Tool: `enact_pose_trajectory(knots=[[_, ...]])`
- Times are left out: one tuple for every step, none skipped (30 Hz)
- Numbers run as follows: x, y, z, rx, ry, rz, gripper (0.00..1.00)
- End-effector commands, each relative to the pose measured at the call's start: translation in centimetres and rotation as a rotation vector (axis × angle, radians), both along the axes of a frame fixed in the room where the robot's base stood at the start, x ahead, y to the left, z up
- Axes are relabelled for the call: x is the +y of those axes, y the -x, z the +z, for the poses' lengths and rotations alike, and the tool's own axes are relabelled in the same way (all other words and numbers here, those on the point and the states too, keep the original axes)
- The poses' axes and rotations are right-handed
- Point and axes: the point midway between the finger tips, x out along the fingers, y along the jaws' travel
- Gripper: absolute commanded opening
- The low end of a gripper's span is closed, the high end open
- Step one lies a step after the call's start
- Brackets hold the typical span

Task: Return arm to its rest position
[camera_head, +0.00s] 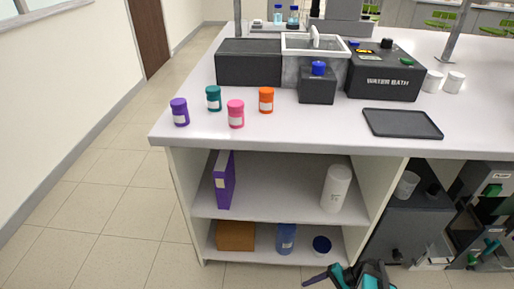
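Part of my arm, teal and black, shows at the bottom edge of the head view, low in front of the bench (290,142). My gripper (350,277) seems to be part of this, cut off by the frame edge. Its fingertips cannot be made out clearly, so I cannot tell whether it is open or shut. No object is visibly held. It is below the bench top, in front of the lower shelf, and seems apart from it.
Purple (180,112), teal (214,98), pink (236,114) and orange (266,100) jars stand on the bench top. A dark tray (402,124) lies right, before the water bath (385,80). Dark equipment (410,225) stands lower right. The floor (100,210) at left is clear.

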Motion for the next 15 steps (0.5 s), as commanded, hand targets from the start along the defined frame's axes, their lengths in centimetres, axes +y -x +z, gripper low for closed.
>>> enact_pose_trajectory(knots=[[1.1, 0.9, 1.1, 0.017, 0.023, 0.040, 0.54], [1.5, 1.3, 1.3, 0.026, 0.039, 0.064, 0.54], [2.1, 1.9, 1.6, 0.038, 0.059, 0.092, 0.54], [2.5, 2.3, 1.8, 0.046, 0.075, 0.115, 0.54], [2.8, 2.8, 2.0, 0.055, 0.092, 0.138, 0.54], [3.3, 3.4, 2.3, 0.066, 0.113, 0.167, 0.54], [3.6, 3.8, 2.5, 0.073, 0.129, 0.189, 0.54], [3.9, 4.3, 2.7, 0.080, 0.146, 0.213, 0.54], [4.3, 4.8, 3.1, 0.089, 0.168, 0.242, 0.54], [4.5, 5.3, 3.3, 0.094, 0.185, 0.264, 0.54], [4.8, 5.7, 3.6, 0.101, 0.202, 0.287, 0.54], [5.1, 6.3, 3.9, 0.108, 0.224, 0.316, 0.54], [5.3, 6.7, 4.2, 0.113, 0.242, 0.340, 0.54], [5.5, 7.2, 4.5, 0.117, 0.259, 0.363, 0.54], [5.7, 7.7, 4.9, 0.121, 0.282, 0.392, 0.54]])
